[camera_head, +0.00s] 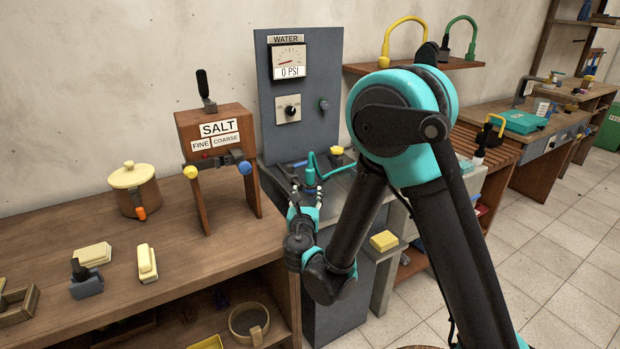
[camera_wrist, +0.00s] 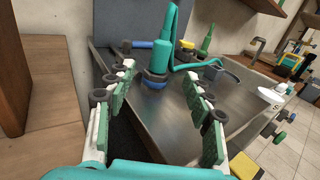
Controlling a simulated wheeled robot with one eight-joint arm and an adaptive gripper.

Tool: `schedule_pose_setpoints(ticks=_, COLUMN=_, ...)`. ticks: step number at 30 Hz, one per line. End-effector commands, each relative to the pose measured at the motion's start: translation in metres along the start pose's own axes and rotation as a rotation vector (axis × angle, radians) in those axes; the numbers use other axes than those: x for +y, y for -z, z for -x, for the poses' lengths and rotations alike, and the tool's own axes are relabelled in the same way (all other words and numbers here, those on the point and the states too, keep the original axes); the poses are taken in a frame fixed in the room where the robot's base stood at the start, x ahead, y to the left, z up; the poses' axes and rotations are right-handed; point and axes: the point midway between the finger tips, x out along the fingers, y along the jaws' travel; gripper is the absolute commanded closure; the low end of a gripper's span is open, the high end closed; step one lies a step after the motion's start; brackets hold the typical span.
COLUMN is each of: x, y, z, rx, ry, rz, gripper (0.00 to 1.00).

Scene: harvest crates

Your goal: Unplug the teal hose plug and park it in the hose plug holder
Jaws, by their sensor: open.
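The teal hose plug (camera_wrist: 163,52) stands upright on the grey metal bench in the wrist view, with a dark and blue ring (camera_wrist: 154,78) at its base. A teal hose (camera_wrist: 208,64) curves from it to the right. The plug also shows in the head view (camera_head: 310,172) below the water panel. My gripper (camera_wrist: 158,74) is open, its two padded fingers to the left and right of the plug, which stands farther off beyond the gap. In the head view my gripper (camera_head: 304,198) is just in front of the plug. I cannot tell which part is the plug holder.
The water panel (camera_head: 265,95) stands behind, its gauge (camera_head: 289,61) reading 0 PSI. A salt dispenser (camera_head: 216,138) stands on the wooden counter to the left. A blue-handled part (camera_wrist: 142,44) lies behind the plug. The metal bench top (camera_wrist: 185,120) is clear in front.

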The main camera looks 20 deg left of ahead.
Motion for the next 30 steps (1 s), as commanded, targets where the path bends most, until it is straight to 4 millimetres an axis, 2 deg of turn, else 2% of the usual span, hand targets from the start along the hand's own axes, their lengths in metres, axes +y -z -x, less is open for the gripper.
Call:
schedule_pose_setpoints(ticks=3, x=-0.002, y=0.0, z=-0.025, rx=0.001, ry=0.005, rz=-0.002, gripper=0.47)
schedule_pose_setpoints(ticks=12, x=-0.003, y=0.0, z=-0.081, rx=0.002, ry=0.005, rz=-0.004, gripper=0.47)
schedule_pose_setpoints(ticks=15, x=-0.002, y=0.0, z=-0.092, rx=0.002, ry=0.003, rz=-0.005, gripper=0.47)
schedule_pose_setpoints(ticks=23, x=-0.003, y=0.0, z=-0.104, rx=0.002, ry=0.004, rz=-0.005, gripper=0.47)
schedule_pose_setpoints(ticks=30, x=-0.003, y=0.001, z=-0.138, rx=0.002, ry=0.005, rz=-0.005, gripper=0.47)
